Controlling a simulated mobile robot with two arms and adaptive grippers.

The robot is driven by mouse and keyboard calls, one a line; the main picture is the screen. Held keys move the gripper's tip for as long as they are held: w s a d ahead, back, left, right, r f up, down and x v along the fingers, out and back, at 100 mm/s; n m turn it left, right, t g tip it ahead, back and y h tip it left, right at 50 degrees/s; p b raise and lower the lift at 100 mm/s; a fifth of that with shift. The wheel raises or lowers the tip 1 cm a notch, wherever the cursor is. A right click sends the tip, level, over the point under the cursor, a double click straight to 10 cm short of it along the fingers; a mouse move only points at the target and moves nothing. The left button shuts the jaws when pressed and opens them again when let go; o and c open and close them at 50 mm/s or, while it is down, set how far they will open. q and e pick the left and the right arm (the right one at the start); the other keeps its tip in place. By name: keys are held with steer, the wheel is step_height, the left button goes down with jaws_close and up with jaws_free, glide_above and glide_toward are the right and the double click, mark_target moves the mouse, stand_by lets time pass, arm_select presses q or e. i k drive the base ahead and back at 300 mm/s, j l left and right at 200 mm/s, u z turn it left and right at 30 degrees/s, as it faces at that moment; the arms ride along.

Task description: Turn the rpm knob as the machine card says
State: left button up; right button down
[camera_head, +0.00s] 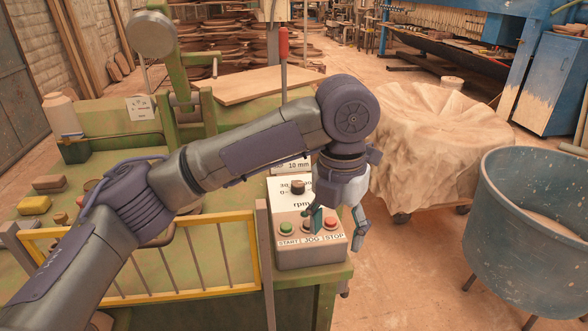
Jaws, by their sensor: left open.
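The rpm knob (298,187) is a small dark knob on the sloped top of a grey control box (300,258), with a printed scale beside it. Its exact setting is too small to tell. My left gripper (338,224) is open and empty, pointing down over the box's right side. One finger is in front of the button row, right of and below the knob. I cannot tell whether it touches anything. A small white card (140,108) stands on the green machine at the left; its text is unreadable. My right gripper is out of view.
Below the knob are a green START button (287,228), a partly hidden JOG button and a red STOP button (331,223). A yellow guard rail (205,218) stands left of the box. A red-handled lever (283,45) rises behind. A blue tub (525,235) stands right.

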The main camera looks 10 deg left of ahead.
mark_target(298, 186)
steer(key=i+j, duration=0.25)
steer(key=i, duration=0.25)
steer(key=i+j, duration=0.25)
steer(key=i, duration=0.3)
